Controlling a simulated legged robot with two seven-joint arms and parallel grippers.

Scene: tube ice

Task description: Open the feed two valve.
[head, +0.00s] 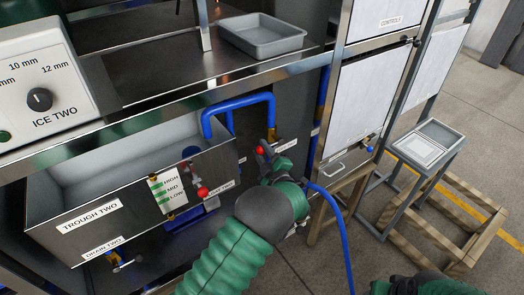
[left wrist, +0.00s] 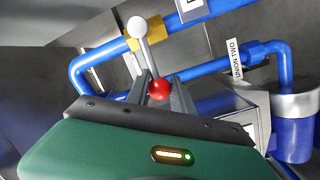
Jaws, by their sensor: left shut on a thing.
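In the head view my left gripper (head: 268,150) reaches up to a valve on the blue pipe, beside a small label (head: 287,145) too small to read surely. In the left wrist view the red ball knob (left wrist: 159,89) sits between the two grey fingers, and my left gripper is shut on it. The knob also shows in the head view (head: 260,150). A lever with a white ball end (left wrist: 137,27) stands by a brass valve body (left wrist: 145,42). My right gripper (head: 405,285) is only partly in view at the bottom edge; its fingers cannot be made out.
Trough two (head: 90,215) with its level gauge is on the left, and another red knob (head: 203,192) is near it. A blue hose (head: 340,225) hangs right of my left gripper. A grey tray (head: 262,35) is on the shelf. Open floor lies at right, beyond a wooden frame (head: 470,235).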

